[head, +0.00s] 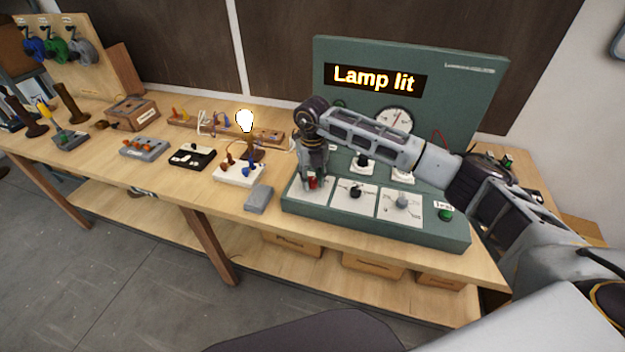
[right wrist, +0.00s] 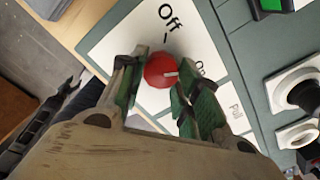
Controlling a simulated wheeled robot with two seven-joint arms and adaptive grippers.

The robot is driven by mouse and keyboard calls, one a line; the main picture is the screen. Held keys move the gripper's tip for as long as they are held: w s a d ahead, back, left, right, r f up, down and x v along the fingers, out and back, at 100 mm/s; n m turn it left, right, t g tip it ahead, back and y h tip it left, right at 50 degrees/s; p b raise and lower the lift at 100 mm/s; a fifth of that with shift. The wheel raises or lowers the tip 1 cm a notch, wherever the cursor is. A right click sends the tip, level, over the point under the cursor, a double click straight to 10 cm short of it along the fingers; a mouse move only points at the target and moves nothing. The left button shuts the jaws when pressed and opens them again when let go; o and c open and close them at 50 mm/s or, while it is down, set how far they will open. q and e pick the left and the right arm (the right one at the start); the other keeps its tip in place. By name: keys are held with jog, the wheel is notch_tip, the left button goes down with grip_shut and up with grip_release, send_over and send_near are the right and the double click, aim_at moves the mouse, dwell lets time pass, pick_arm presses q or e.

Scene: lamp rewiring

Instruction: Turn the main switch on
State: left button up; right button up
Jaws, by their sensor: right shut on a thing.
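The main switch is a red knob (right wrist: 160,70) on a white plate marked "Off" and "On", at the left end of the green panel's sloping front. Its white mark points to the right in the right wrist view, toward the "On" label (right wrist: 200,70). The knob also shows as a small red spot (head: 313,183) in the head view. My right gripper (right wrist: 155,88) is shut on the knob, with a green-padded finger on each side of it. It also shows in the head view (head: 314,180), pointing down. My left gripper is out of view.
The green panel (head: 335,55) displays "Lamp lit", and a bulb (head: 245,120) glows on the bench. More knobs (head: 356,191) and a green button (head: 445,213) sit right of the switch. A grey block (head: 258,198) lies to its left. Terminal blocks and spools fill the bench's left part.

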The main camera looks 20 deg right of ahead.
aim_at(312, 180)
jog(key=shift+m+b, duration=0.3)
jog(key=shift+m, duration=1.4)
jog(key=o, duration=1)
notch_tip(312, 180, up, 12)
